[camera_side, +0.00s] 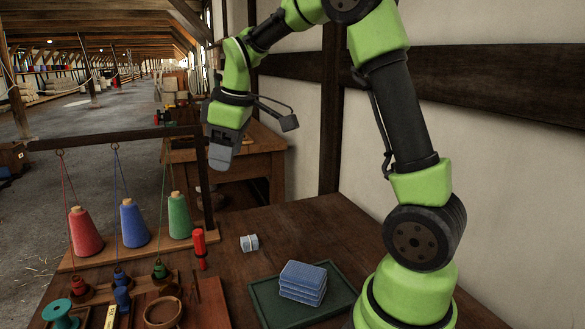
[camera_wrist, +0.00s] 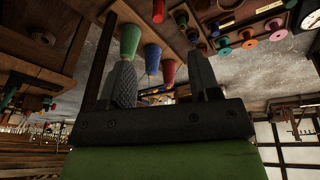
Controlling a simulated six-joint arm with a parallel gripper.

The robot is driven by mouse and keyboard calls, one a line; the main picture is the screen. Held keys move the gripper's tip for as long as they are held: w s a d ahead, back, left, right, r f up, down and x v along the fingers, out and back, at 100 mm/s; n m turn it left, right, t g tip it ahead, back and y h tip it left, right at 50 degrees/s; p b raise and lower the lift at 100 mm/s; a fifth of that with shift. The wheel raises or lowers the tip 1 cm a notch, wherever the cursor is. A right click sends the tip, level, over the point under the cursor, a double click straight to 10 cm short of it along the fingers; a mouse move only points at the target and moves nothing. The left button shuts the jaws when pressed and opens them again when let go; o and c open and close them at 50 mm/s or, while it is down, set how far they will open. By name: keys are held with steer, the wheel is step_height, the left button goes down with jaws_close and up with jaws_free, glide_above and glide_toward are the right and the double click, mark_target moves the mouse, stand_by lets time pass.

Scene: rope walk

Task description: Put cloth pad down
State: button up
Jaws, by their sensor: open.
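Blue cloth pads (camera_side: 303,278) lie stacked on a dark green tray (camera_side: 263,300) near my arm's base. My gripper (camera_side: 221,158) is raised well above the table, up and to the left of the stack. In the wrist view, its two fingers (camera_wrist: 160,68) stand apart, with no pad between them. A small pale blue-and-white bundle (camera_side: 249,243) lies alone on the table behind the tray; I cannot tell if it is a folded pad. The stack and tray cannot be made out in the wrist view.
Red (camera_side: 85,232), blue (camera_side: 133,223) and green (camera_side: 179,216) thread cones stand under a dark wooden frame at left. A red-handled tool (camera_side: 199,243) stands beside them. Spools and a round wooden bowl (camera_side: 163,312) fill the front left. Bare tabletop surrounds the bundle.

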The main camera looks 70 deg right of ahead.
steer(key=s+a+r+m+t+y, duration=0.1)
steer(key=s+a+m, duration=0.3)
steer(key=s, duration=0.5)
steer(key=s+a+r+m+t+y, duration=0.1)
steer(key=s+a+r+m+t, duration=0.1)
steer(key=s+a, duration=0.5)
steer(key=shift+s+a+r+m+t, duration=0.4)
steer(key=shift+s+m+t, duration=0.2)
steer(key=shift+s+m, duration=0.5)
